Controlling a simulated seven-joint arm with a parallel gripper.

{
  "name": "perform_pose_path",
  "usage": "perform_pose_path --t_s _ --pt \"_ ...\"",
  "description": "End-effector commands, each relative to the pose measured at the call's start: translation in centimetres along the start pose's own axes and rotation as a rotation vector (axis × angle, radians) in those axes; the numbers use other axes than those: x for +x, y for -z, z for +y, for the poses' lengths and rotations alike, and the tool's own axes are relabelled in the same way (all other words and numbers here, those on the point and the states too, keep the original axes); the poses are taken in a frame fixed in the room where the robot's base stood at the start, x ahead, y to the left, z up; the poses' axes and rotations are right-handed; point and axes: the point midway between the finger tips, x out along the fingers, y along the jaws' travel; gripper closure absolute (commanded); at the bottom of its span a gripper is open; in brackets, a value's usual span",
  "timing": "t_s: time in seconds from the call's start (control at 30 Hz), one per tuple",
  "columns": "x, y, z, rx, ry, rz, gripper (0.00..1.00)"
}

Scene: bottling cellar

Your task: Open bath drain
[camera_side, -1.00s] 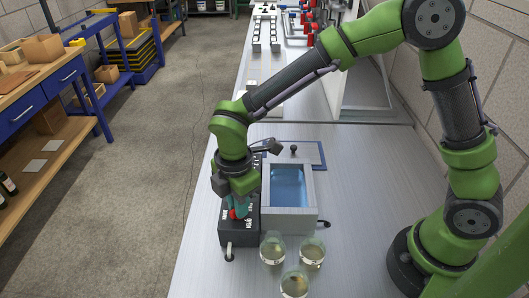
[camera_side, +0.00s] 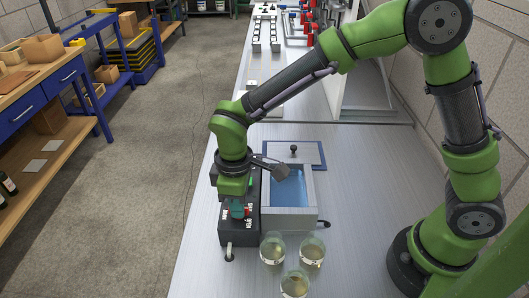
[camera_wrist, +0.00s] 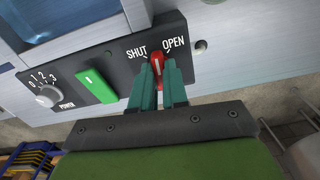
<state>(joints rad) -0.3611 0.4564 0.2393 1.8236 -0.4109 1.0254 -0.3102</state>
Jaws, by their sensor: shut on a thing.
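The bath (camera_side: 290,222) is a grey metal tank with blue water in it. A dark control box (camera_side: 237,237) stands against its left side. In the wrist view the box's panel (camera_wrist: 117,62) carries a red lever (camera_wrist: 157,62) below the words SHUT and OPEN. The lever points up between the two words. My gripper (camera_wrist: 158,74) has its teal fingers shut on the lever, one on each side. From the side, my gripper (camera_side: 238,209) is at the top of the box and hides part of the panel. The drain itself is not visible.
A green switch (camera_wrist: 95,86) and a numbered POWER knob (camera_wrist: 47,95) are on the same panel. Glasses of pale liquid (camera_side: 312,252) stand in front of the bath. A blue-edged plate (camera_side: 312,150) with a black knob lies behind it. The bench's left edge is near the box.

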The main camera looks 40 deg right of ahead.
Motion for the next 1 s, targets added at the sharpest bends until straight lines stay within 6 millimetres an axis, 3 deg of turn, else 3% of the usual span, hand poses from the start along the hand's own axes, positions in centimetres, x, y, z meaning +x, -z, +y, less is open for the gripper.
perform_pose_path --t_s 0.5,1.0 --pt "-0.11 -0.01 -0.01 0.469 0.0 0.0 1.0" --pt "-0.12 -0.01 -0.04 0.699 0.001 0.0 1.0"
